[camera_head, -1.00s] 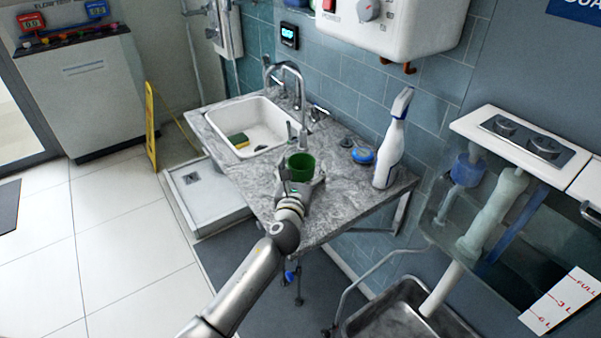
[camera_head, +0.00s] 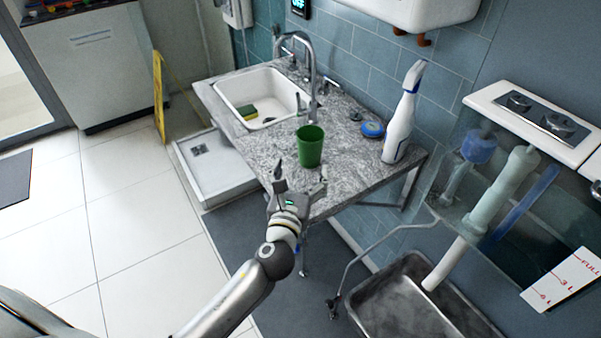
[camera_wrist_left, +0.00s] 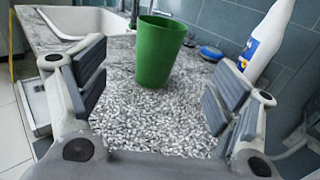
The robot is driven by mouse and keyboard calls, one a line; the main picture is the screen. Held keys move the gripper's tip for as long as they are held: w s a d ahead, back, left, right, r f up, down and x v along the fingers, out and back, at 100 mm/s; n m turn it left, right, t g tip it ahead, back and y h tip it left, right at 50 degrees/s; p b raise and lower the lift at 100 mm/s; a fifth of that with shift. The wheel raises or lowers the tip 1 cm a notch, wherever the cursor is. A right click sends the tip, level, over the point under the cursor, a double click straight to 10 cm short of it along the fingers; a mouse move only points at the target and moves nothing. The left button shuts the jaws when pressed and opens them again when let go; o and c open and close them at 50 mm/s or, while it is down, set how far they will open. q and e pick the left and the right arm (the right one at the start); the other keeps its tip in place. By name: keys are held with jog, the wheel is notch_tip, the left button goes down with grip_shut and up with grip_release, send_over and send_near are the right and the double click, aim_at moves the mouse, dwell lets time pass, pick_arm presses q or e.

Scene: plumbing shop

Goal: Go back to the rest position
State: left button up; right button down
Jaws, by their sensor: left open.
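My left gripper (camera_head: 299,184) is open and empty at the front edge of the grey stone counter (camera_head: 350,165). The left wrist view shows its two fingers (camera_wrist_left: 155,95) spread wide. A green cup (camera_head: 310,147) stands upright on the counter, beyond the fingertips and apart from them. In the left wrist view the green cup (camera_wrist_left: 158,50) shows ahead, past the fingers, with bare counter between. My right gripper is not in these views.
A white spray bottle (camera_head: 402,118) and a blue round object (camera_head: 373,129) stand right of the cup. A metal tub (camera_head: 390,315) is at lower right. Open tiled floor (camera_head: 130,210) is at left.

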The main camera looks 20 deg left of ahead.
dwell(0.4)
pick_arm(q)
jog(key=s+a+f+n+g+y, duration=0.1)
jog(key=s+a+f+n+g, duration=0.3)
jog(key=s+n, duration=0.45)
jog(key=s+a+f+n+g+y, duration=0.15)
jog(key=s+f+n+g, duration=0.35)
jog(key=n, duration=0.7)
jog(key=s+d+f+n+g+h, duration=0.2)
jog(key=s+n+g, duration=0.1)
jog(key=s+n, duration=0.4)
jog(key=s+d+f+n+g+h, duration=0.1)
jog(key=s+f+n+g+h, duration=0.15)
jog(key=s+n, duration=0.45)
jog(key=s+f+m+g, duration=0.1)
jog(key=s+f, duration=0.1)
jog(key=f, duration=1.2)
jog(key=s+f+m, duration=0.1)
jog(key=s+f, duration=0.2)
jog(key=f, duration=1.1)
jog(key=s+a+f+g, duration=0.1)
jog(key=s+a+f, duration=0.1)
jog(key=s+f, duration=1.2)
jog(key=shift+s+a+f, duration=0.35)
jog(key=shift+s, duration=0.6)
